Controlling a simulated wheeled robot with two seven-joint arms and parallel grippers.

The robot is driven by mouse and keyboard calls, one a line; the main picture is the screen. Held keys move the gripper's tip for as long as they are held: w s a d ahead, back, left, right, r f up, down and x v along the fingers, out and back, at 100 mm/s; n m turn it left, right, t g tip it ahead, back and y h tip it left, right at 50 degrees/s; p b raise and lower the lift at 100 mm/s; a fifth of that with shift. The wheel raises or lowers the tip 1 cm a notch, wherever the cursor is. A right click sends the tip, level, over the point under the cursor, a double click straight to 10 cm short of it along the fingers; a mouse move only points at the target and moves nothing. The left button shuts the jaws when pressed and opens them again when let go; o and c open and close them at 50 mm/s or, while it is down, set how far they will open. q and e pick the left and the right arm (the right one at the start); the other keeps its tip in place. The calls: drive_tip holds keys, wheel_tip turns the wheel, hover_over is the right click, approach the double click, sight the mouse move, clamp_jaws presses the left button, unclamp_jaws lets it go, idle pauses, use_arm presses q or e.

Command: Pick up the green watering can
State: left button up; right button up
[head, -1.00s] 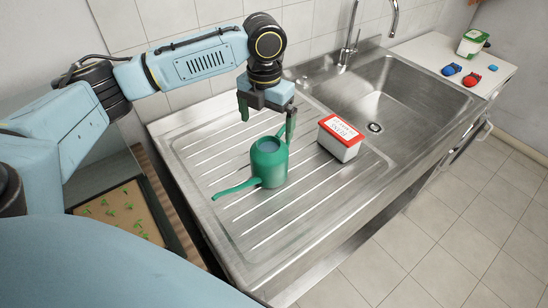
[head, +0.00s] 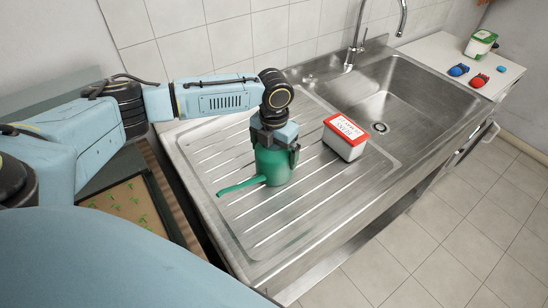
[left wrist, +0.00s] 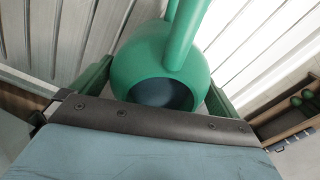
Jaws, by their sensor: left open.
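The green watering can (head: 273,167) stands upright on the ribbed steel drainboard (head: 225,171), its spout pointing to the left front. My left gripper (head: 274,150) is over the top of the can, pointing down, and hides its upper part. In the left wrist view the can (left wrist: 150,62) lies between the two open fingers of my left gripper (left wrist: 157,92), with its dark opening close to the palm. A gap shows beside the fingers, and whether either touches the can is unclear. My right gripper is not in view.
A white box with a red lid (head: 344,139) stands close to the right of the can. Beyond it is the empty sink basin (head: 380,105) with a tap (head: 352,50). A planter (head: 128,203) with seedlings is at the left. The drainboard's front is clear.

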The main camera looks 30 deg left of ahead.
use_arm(q)
drive_tip(key=shift+f, duration=0.4)
drive_tip(key=shift+s, duration=0.1)
drive_tip(key=shift+c, duration=0.3)
drive_tip(key=c, duration=1.2)
drive_tip(key=shift+r, duration=0.15)
drive_tip(key=shift+c, duration=0.9)
